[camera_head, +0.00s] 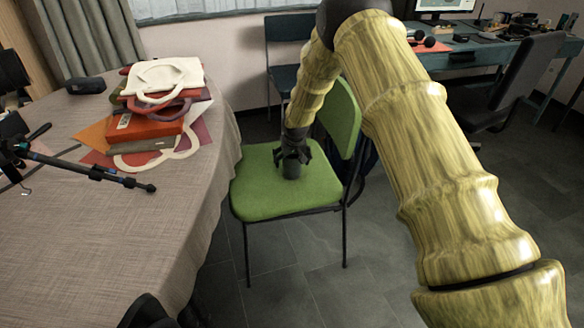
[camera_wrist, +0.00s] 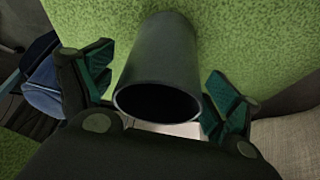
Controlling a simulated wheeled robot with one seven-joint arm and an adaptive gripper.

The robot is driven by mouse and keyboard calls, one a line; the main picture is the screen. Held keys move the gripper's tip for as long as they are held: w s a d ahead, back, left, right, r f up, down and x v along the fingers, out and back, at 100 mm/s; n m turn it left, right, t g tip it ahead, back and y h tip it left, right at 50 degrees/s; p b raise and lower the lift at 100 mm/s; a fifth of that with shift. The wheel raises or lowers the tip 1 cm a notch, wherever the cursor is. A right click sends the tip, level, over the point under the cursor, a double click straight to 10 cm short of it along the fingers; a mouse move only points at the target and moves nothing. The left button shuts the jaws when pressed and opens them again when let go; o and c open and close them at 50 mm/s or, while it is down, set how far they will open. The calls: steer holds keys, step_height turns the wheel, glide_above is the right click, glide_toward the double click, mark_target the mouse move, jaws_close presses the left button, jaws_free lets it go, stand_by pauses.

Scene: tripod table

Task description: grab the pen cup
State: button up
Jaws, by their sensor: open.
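The pen cup (camera_head: 291,170) is a dark grey cylinder on the seat of a green chair (camera_head: 262,196). In the wrist view the cup (camera_wrist: 163,62) shows large, with its open rim facing me and a dark, empty-looking inside. My gripper (camera_head: 293,157) is above and around the upper part of the cup. In the wrist view my gripper (camera_wrist: 158,88) is open, with one green-padded finger on each side of the cup. Gaps show between both fingers and the cup wall. In the head view my gripper partly hides the cup.
A cloth-covered table (camera_head: 90,240) stands at the left, holding a stack of bags and folders (camera_head: 155,110) and a black tripod (camera_head: 95,172). The chair's green backrest (camera_head: 343,115) rises close to the right of my gripper. A desk (camera_head: 470,52) stands behind.

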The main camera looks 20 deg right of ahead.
steer(key=c, duration=1.2)
steer(key=shift+c, duration=0.2)
steer(key=shift+r, duration=0.15)
